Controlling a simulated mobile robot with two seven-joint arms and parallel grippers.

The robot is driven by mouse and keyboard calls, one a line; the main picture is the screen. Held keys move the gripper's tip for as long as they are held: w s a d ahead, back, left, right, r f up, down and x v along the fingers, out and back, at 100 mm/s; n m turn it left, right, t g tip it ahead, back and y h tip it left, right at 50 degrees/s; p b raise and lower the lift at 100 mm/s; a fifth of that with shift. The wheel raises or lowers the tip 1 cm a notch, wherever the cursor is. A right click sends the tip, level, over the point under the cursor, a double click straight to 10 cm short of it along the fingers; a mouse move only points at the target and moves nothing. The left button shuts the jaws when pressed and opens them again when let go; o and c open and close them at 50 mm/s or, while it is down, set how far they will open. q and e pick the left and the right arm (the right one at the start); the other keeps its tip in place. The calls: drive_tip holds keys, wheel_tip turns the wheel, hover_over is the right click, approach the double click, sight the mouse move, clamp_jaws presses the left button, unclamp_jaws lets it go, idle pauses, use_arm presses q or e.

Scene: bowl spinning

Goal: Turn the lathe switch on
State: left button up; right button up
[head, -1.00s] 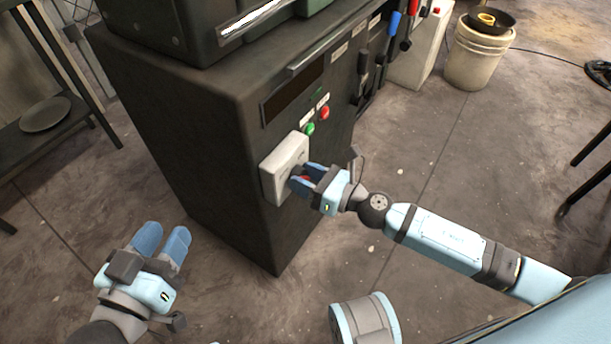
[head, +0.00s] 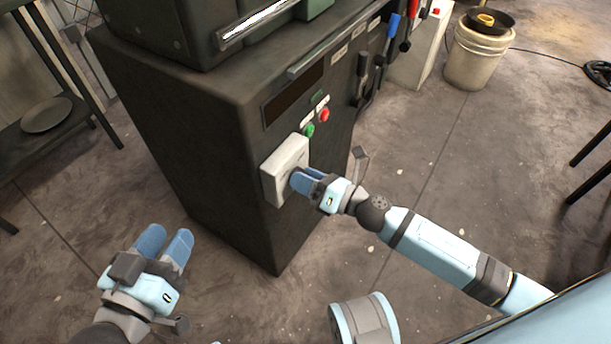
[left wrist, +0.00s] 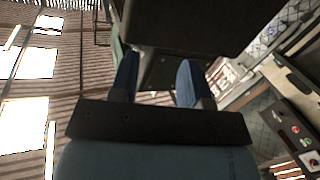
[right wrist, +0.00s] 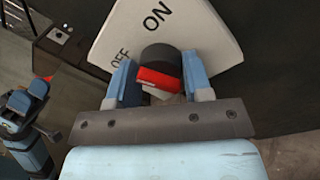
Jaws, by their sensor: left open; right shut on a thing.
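The lathe switch is a pale box (head: 285,168) on the dark lathe cabinet's front; its plate (right wrist: 170,25) shows "ON" and "OFF" in the right wrist view. A dark round hub (right wrist: 160,55) carries a red handle (right wrist: 158,78), which lies between my right fingers. My right gripper (head: 302,180) is shut on this handle; it also shows in the right wrist view (right wrist: 160,84). In the head view the fingers hide the handle. I cannot tell exactly which label the handle points to. My left gripper (head: 165,243) is open and empty, left of the cabinet and apart from it.
The dark lathe cabinet (head: 190,140) fills the middle. Green (head: 310,130) and red (head: 323,115) buttons sit just above the switch. Levers (head: 390,35) are further right. A bucket (head: 478,55) stands at the back right. A shelf with a plate (head: 46,115) is at left.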

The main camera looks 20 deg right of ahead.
drive_tip(key=shift+r+m+p, duration=0.1)
drive_tip(key=shift+m+p, duration=0.3)
drive_tip(key=shift+m, duration=0.6)
drive_tip(key=m+p, duration=0.3)
drive_tip(key=m, duration=0.2)
drive_tip(key=m+t+p, duration=0.1)
drive_tip(key=m+p, duration=0.2)
drive_tip(key=m, duration=0.1)
drive_tip(key=shift+m+h+p, duration=0.4)
use_arm(q)
wheel_tip(320, 180, up, 7)
drive_tip(key=a+n+t+y+p, duration=0.1)
drive_tip(key=t, duration=0.1)
drive_tip(key=shift+a+r+t, duration=0.15)
drive_tip(key=shift+a+t, duration=0.15)
drive_tip(key=shift+t, duration=0.1)
use_arm(e)
drive_tip(key=shift+f+m, duration=0.3)
drive_tip(key=shift+m, duration=0.6)
drive_tip(key=o, duration=0.9)
